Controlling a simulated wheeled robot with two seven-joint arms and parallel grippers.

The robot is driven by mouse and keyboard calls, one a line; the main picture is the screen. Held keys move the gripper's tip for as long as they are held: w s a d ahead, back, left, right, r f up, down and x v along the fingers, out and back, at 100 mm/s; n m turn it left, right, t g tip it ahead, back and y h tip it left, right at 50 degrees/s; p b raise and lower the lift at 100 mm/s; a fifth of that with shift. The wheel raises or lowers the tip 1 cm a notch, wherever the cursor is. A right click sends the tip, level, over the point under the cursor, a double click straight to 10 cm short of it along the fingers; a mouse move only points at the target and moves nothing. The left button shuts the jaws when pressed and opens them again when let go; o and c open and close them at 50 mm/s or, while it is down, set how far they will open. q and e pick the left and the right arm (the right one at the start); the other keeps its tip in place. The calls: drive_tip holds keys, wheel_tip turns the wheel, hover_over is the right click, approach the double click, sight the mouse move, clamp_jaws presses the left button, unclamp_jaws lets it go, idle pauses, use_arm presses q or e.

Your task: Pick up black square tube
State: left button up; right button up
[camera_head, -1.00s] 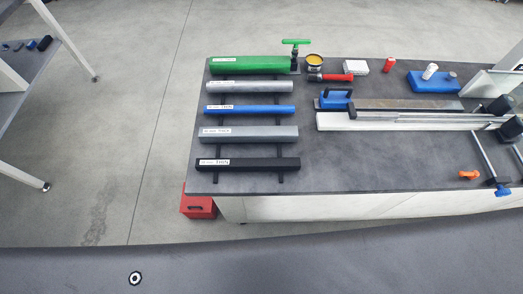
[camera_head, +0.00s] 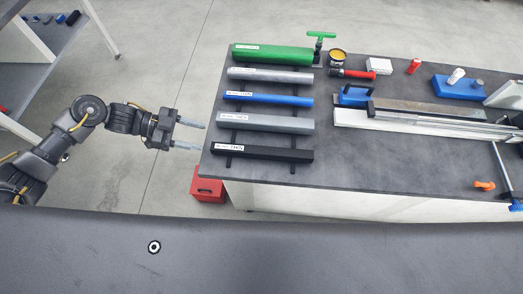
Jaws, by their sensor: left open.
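The black square tube (camera_head: 270,153) lies on the rack strips at the near end of the grey bench, with a white label near its left end. My left gripper (camera_head: 203,136) is open and empty. It is just left of the bench's left edge, pointing right toward the left ends of the black tube and the grey tube above it, apart from both. My right gripper is not in view.
A grey square tube (camera_head: 265,122), a blue tube (camera_head: 268,98), a lighter grey tube (camera_head: 270,75) and a green tube (camera_head: 272,53) lie parallel beyond it. A red toolbox (camera_head: 207,186) stands on the floor below the bench's left corner. Clamps and a long rail fill the bench's right side.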

sight(233, 147)
use_arm(q)
drive_tip(key=shift+g, duration=0.5)
drive_tip(key=d, duration=0.1)
drive_tip(key=s+d+f+p, duration=0.1)
drive_tip(key=d, duration=0.3)
drive_tip(key=shift+s+f+p, duration=0.15)
drive_tip(key=shift+s+p, duration=0.25)
drive_tip(key=shift+d+f, duration=0.15)
drive_tip(key=shift+d, duration=0.2)
drive_tip(key=p+x, duration=0.1)
drive_tip(key=x, duration=0.2)
drive_tip(key=p+x, duration=0.1)
drive_tip(key=shift+w+d+p, duration=0.25)
drive_tip(key=shift+p, duration=0.05)
drive_tip(key=shift+d+f, duration=0.15)
drive_tip(key=shift+d, duration=0.05)
drive_tip(key=shift+c, duration=0.4)
clamp_jaws()
